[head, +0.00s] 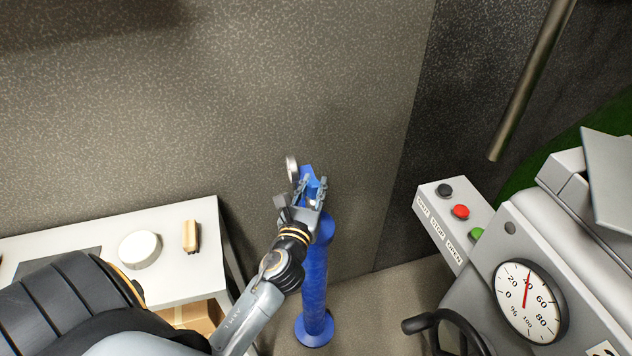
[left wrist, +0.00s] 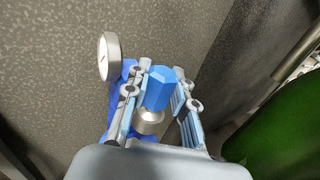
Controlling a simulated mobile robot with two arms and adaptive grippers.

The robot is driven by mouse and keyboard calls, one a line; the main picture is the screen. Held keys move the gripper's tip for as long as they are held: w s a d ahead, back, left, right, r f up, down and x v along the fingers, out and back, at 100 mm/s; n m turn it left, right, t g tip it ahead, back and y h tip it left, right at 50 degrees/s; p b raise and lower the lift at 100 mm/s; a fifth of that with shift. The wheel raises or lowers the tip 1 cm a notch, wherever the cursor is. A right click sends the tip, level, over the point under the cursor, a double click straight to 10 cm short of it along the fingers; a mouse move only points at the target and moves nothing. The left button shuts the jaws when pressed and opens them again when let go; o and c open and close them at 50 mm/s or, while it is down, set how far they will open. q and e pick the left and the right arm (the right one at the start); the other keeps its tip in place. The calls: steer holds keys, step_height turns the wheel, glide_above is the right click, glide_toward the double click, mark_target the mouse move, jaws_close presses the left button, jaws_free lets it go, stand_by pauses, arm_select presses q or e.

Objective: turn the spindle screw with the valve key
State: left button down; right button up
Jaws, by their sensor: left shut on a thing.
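A blue hydrant-like post (head: 316,285) stands on the floor by the wall. My left gripper (head: 314,190) is at its top. In the left wrist view, its fingers (left wrist: 158,92) sit either side of a blue faceted piece (left wrist: 158,85) with a silver round part (left wrist: 149,121) below it. The gripper is shut on this blue piece, which looks like the valve key. The spindle screw cannot be made out, so I cannot tell whether the key is seated on it. My right gripper is not in view.
A round gauge (head: 292,169) sits beside the gripper, also in the left wrist view (left wrist: 108,57). A white table (head: 180,222) at left holds a white round lid (head: 139,249) and a tan block (head: 190,237). A grey machine with buttons, dial (head: 529,301) and black handwheel (head: 452,322) stands right.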

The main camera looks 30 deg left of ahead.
mark_target(311, 203)
arm_select(q)
steer(key=shift+w+a+r, duration=0.1)
steer(key=shift+w+a, duration=0.15)
steer(key=shift+a, duration=0.2)
steer(key=shift+s+f, duration=0.1)
steer(key=shift+f, duration=0.3)
step_height(311, 203, down, 5)
steer(key=b, duration=0.5)
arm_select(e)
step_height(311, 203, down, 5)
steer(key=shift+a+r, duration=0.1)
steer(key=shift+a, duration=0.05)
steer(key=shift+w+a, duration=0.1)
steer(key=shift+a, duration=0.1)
arm_select(q)
steer(key=shift+f, duration=0.3)
steer(key=shift+f, duration=0.3)
